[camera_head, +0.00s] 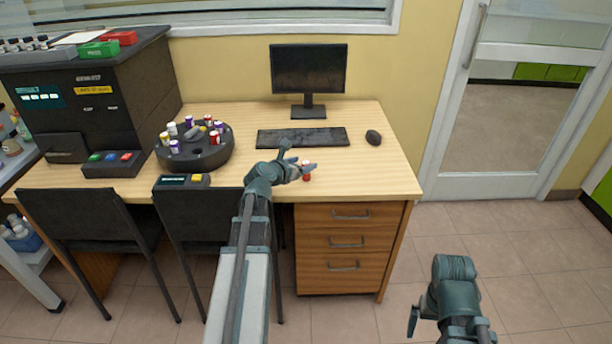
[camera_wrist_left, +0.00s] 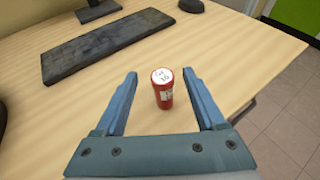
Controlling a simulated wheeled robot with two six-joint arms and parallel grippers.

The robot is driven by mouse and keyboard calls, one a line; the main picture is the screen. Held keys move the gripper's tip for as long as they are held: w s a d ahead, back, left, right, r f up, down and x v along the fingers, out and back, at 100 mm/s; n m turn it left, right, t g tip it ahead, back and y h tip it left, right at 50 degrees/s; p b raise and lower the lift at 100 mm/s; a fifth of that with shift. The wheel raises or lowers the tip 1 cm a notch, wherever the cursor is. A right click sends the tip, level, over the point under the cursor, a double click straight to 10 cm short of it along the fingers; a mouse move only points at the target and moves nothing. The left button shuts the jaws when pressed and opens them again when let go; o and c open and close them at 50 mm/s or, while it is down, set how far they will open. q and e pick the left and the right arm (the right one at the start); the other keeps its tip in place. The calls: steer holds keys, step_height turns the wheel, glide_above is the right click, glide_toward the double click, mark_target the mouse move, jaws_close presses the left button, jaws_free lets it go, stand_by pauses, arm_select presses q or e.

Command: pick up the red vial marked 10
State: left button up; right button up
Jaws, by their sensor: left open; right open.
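A red vial (camera_wrist_left: 163,90) with a white lid stands upright on the wooden desk; the lid carries handwriting that seems to include 10. In the head view the vial (camera_head: 306,177) is near the desk's front edge, partly hidden by my left gripper (camera_head: 302,168). In the left wrist view my left gripper (camera_wrist_left: 160,98) is open, with one finger on each side of the vial and gaps between. My right gripper (camera_head: 413,322) is over the floor to the right, away from the desk; its fingers are only partly visible.
A black round rack (camera_head: 196,157) holds several vials at the desk's left. A keyboard (camera_head: 302,138), monitor (camera_head: 308,70) and mouse (camera_head: 373,137) stand behind the red vial. Two black chairs (camera_head: 95,222) stand at the front. The desk's right side (camera_head: 385,180) is clear.

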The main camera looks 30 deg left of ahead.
arm_select(q)
steer(key=b+x, duration=0.1)
steer(key=x, duration=0.1)
steer(key=b+x, duration=0.1)
steer(key=x, duration=0.2)
steer(key=shift+d+f, duration=0.1)
steer(key=shift+f, duration=0.15)
steer(key=shift+r, duration=0.1)
steer(key=shift+c, duration=0.4)
jaws_close()
